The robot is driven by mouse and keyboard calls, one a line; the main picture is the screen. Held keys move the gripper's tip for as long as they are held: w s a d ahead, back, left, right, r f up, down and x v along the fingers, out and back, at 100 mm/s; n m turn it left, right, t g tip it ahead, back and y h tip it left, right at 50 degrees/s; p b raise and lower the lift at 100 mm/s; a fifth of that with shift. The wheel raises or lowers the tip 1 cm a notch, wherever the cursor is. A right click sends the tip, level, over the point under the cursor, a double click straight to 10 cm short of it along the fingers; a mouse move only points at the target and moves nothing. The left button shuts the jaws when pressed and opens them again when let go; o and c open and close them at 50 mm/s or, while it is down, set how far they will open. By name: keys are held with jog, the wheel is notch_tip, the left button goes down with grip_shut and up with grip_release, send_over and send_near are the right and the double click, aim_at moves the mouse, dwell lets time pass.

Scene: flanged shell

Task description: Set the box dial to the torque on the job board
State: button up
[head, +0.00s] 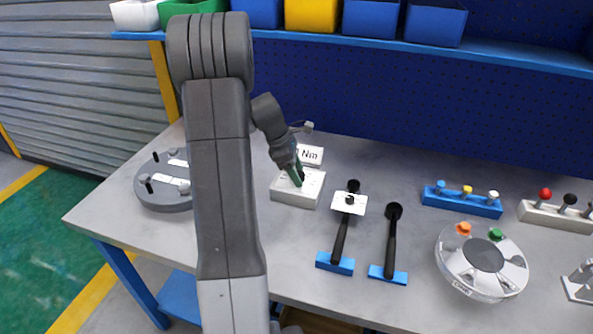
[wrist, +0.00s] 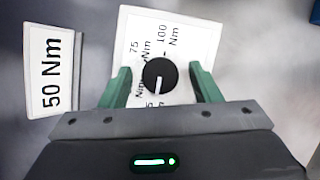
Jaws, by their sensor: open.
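The box dial is a black knob (wrist: 159,75) on a white box (wrist: 190,38); the white box also shows in the head view (head: 284,194). In the wrist view its white mark points down toward my gripper, near a label partly hidden. Labels 75 Nm and 100 Nm are readable above the knob. The job board (wrist: 50,70) reads 50 Nm; in the head view the board (head: 312,154) stands behind the box, partly covered. My gripper (wrist: 160,82) is open, its green fingers on either side of the knob with gaps visible. It also shows over the box in the head view (head: 297,178).
Right of the box lie two black tools with blue ends (head: 336,262) (head: 388,274), one with a white tag (head: 349,202). Further right are a blue rack (head: 462,204), a pale rack (head: 555,218) and a round shell (head: 483,280). A grey disc (head: 164,204) lies left.

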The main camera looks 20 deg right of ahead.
jog(key=c, duration=1)
jog(key=m+g+p, duration=0.1)
jog(key=m+p, duration=0.1)
jog(key=shift+w+r+m, duration=0.1)
jog(key=shift+r+m, duration=0.05)
jog(key=shift+m, duration=0.15)
jog(key=m+y+p, duration=0.1)
jog(key=m, duration=0.1)
jog(key=shift+d+m+g+p, duration=0.1)
jog(key=shift+m+g+p, duration=0.2)
jog(key=shift+m+g, duration=0.1)
jog(key=m+y+p, duration=0.1)
jog(key=m, duration=0.2)
jog(key=m+g+y+p, duration=0.1)
jog(key=m, duration=0.2)
jog(key=shift+w+d, duration=0.1)
jog(key=shift+m, duration=0.3)
